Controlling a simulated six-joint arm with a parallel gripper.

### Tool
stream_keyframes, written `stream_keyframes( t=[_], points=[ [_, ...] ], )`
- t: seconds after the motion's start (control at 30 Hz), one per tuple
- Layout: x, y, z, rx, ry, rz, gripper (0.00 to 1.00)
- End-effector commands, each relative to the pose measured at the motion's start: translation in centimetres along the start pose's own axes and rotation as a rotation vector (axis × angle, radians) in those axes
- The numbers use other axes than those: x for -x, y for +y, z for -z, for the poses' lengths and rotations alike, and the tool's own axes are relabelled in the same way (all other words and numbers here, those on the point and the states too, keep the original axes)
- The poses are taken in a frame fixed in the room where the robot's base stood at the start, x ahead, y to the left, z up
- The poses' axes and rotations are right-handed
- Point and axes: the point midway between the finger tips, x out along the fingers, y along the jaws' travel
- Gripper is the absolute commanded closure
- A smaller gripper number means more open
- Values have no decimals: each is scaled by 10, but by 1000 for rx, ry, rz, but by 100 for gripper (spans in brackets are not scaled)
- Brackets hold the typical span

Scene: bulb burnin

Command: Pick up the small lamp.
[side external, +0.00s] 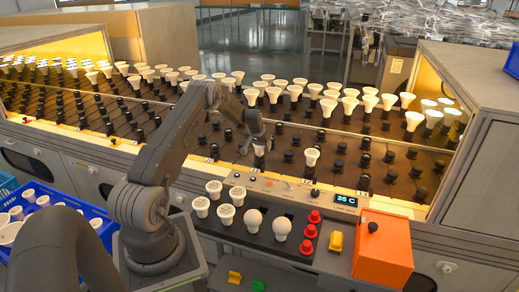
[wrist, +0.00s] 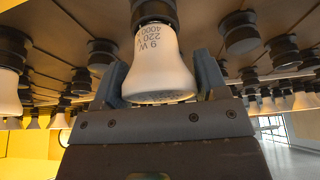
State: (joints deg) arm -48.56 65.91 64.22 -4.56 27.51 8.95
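A white lamp marked 9 W 220 V 4000 (wrist: 160,65) stands between the two fingers of my gripper (wrist: 160,80) in the wrist view. Its neck is in a dark socket (wrist: 153,12). The fingers lie close along both sides of the lamp; I cannot tell whether they press on it. In the side view my gripper (side external: 259,138) is over the near part of the rack, and the lamp (side external: 260,149) shows partly beneath it. Another white lamp (side external: 312,157) stands alone to its right. Which lamp is the small one is not clear by size.
Many white lamps (side external: 300,88) fill the rear rows of the dark rack. A blue crate (side external: 70,207) holds lamps at left.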

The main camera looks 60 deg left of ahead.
Motion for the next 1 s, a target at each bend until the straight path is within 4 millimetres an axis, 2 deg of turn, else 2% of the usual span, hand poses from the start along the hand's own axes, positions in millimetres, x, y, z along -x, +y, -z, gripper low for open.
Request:
stream_keyframes(
  t=[0.03,0.3,0.67,0.77,0.9,1.0],
  points=[
    [0,0,0,0,0,0,38],
    [0,0,0,0,1,0,62],
    [8,0,4,0,3,0,62],
    [18,0,9,1,5,1,62],
    [41,0,18,1,6,2,62],
    [57,-22,10,6,1,3,62]
  ],
)
